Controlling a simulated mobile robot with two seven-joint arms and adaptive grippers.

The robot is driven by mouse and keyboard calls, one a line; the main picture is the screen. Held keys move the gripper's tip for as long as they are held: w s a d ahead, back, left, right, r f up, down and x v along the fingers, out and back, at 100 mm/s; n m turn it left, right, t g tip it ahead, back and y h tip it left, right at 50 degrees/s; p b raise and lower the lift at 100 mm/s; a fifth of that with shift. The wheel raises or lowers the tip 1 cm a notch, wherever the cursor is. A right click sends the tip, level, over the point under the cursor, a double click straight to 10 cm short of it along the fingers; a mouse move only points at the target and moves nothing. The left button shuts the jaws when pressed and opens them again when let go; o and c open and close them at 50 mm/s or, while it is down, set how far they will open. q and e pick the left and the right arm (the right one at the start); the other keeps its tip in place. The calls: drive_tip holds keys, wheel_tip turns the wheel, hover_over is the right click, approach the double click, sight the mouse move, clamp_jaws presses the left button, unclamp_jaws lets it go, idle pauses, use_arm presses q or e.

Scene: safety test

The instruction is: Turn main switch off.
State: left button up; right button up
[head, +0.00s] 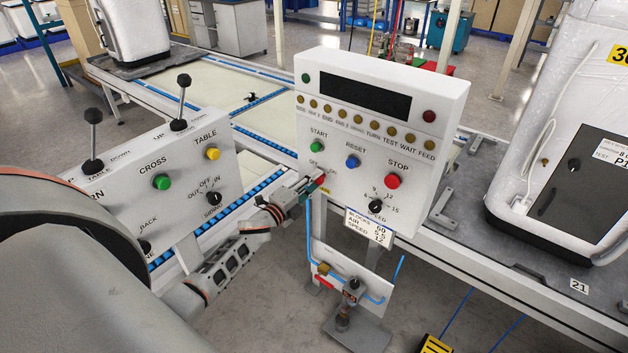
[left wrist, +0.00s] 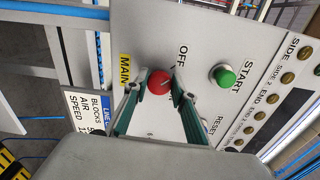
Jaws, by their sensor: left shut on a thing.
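The main switch is a round red knob (left wrist: 159,81) on the white control panel (left wrist: 160,35). A yellow MAIN label (left wrist: 125,70) and the word OFF are beside it. My left gripper (head: 308,187) reaches the panel's lower left edge in the head view. In the left wrist view its two green-grey fingers (left wrist: 157,90) are shut on the red knob, one on each side. The knob is mostly hidden by the gripper in the head view, and I cannot tell which way it is turned. My right gripper is not in view.
A green START button (left wrist: 224,76) is close to the switch. A blue RESET button (head: 352,161), a red STOP button (head: 392,181) and a black speed dial (head: 376,206) share the panel. A second panel with levers (head: 161,182) stands at the left.

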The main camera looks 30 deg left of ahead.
use_arm(q)
drive_tip(key=shift+n, duration=0.5)
drive_tip(key=o, duration=1.1)
drive_tip(key=shift+s, duration=0.1)
drive_tip(key=s, duration=0.8)
drive_tip(key=s+a, duration=0.1)
drive_tip(key=s, duration=0.3)
drive_tip(key=shift+w, duration=0.1)
